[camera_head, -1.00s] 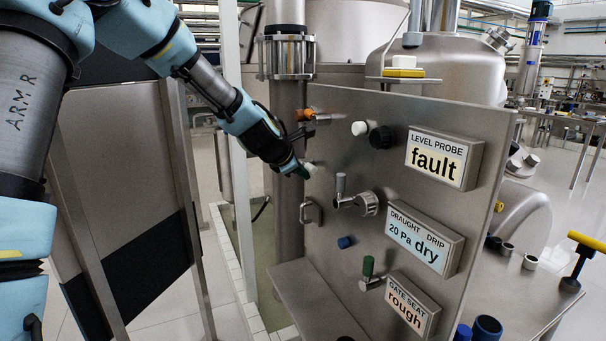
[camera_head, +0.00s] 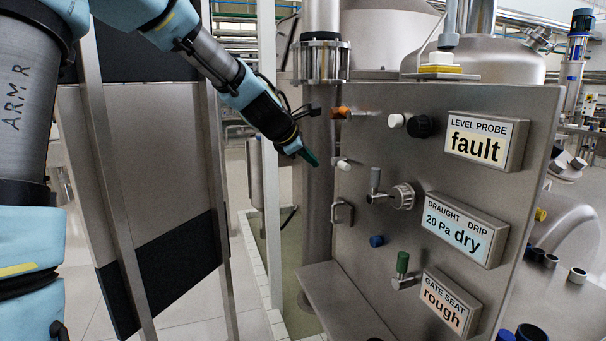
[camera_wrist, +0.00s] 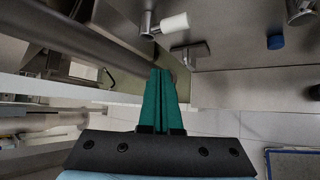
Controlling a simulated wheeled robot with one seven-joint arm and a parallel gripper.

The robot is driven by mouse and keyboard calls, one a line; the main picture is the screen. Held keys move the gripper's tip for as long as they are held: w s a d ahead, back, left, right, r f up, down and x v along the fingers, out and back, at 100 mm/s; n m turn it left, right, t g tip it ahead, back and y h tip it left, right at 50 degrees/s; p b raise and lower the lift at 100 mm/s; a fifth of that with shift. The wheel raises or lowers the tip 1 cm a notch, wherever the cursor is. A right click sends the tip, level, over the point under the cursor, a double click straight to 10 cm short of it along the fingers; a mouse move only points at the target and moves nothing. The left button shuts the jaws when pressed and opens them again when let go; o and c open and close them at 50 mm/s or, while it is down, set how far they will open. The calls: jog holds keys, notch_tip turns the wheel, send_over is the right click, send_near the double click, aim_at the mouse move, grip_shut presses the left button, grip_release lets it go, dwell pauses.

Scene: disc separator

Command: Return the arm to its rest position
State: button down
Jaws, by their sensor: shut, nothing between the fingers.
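My gripper (camera_head: 309,157) hangs at the end of my blue and grey arm, left of the steel panel (camera_head: 380,270) in the head view. Its green fingers are together with nothing between them. They also show in the wrist view (camera_wrist: 163,80), side by side and pointing away from the camera. A white-tipped knob (camera_head: 343,164) on the panel is just right of the fingertips, with a gap between them. In the wrist view a white-handled knob (camera_wrist: 174,23) lies beyond the fingertips.
A steel pipe (camera_head: 319,190) stands behind my gripper. A framed panel (camera_head: 160,150) stands at left.

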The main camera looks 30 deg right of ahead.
jog(key=s+a+f+m+y, duration=0.1)
jog(key=a+f+m+y, duration=0.3)
jog(key=a, duration=0.8)
jog(key=s+a+f+m+y, duration=0.2)
jog(key=a+f+m, duration=0.4)
jog(key=a, duration=0.7)
jog(key=s+a+f+m+g+y, duration=0.1)
jog(key=s+a+f+m, duration=0.1)
jog(key=s+a, duration=0.3)
jog(key=s+a+f+m+g+y, duration=0.1)
jog(key=s+a, duration=0.5)
jog(key=a, duration=0.6)
notch_tip(320, 180, down, 2)
jog(key=shift+s+a+f+m+g+y, duration=0.25)
jog(key=shift+m+g+y, duration=0.2)
jog(key=shift+m, duration=0.65)
jog(key=shift+w+r, duration=0.1)
